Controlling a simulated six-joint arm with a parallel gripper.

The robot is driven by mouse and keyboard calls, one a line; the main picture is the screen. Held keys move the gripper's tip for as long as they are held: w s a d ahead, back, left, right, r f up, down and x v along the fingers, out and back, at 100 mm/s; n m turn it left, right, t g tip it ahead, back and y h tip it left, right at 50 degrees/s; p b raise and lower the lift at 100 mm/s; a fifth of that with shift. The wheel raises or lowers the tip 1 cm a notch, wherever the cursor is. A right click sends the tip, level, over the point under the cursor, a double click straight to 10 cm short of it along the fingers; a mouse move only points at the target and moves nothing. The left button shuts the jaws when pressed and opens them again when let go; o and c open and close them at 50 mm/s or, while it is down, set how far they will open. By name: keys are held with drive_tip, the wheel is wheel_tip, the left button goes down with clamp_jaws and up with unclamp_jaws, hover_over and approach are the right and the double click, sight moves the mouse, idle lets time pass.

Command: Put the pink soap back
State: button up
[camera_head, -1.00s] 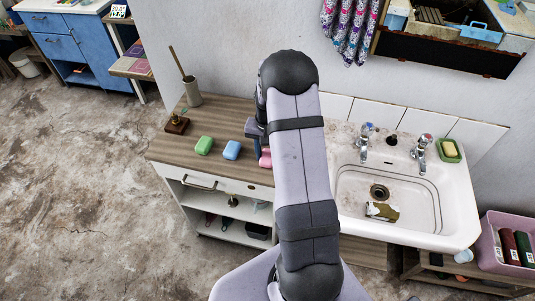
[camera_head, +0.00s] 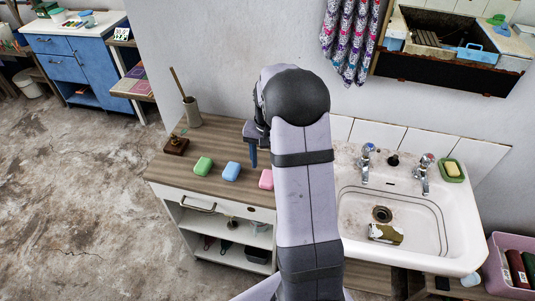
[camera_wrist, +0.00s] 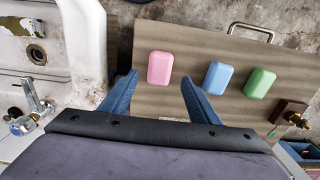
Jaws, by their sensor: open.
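The pink soap (camera_head: 266,179) lies on the wooden counter top, the rightmost of three soaps in the head view, partly behind my arm. In the wrist view the pink soap (camera_wrist: 160,69) lies whole and bare, just beyond and between my fingertips. My gripper (camera_wrist: 160,82) is open and empty, its two blue fingers apart on either side of the line to the soap. In the head view my gripper (camera_head: 251,158) hangs above the counter, behind the pink soap, with one finger showing and the rest hidden by the arm.
A blue soap (camera_head: 231,171) and a green soap (camera_head: 203,167) lie left of the pink one. A wooden block with a brass part (camera_head: 176,145) and a brush holder (camera_head: 192,112) stand further left. Right is the sink (camera_head: 350,205), with yellow soap (camera_head: 453,168) in a green dish.

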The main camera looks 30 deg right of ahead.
sight(267, 177)
wheel_tip(267, 177, up, 5)
drive_tip(key=shift+r+b, duration=0.2)
drive_tip(key=shift+b, duration=0.3)
drive_tip(key=s+a+f+n, duration=0.3)
drive_tip(key=s+a+n, duration=0.6)
drive_tip(key=s+a, duration=0.8)
drive_tip(key=shift+s, duration=1.1)
drive_tip(key=shift+a+f, duration=0.1)
drive_tip(key=shift+f, duration=0.05)
wheel_tip(267, 177, down, 14)
drive_tip(key=b, duration=1.4)
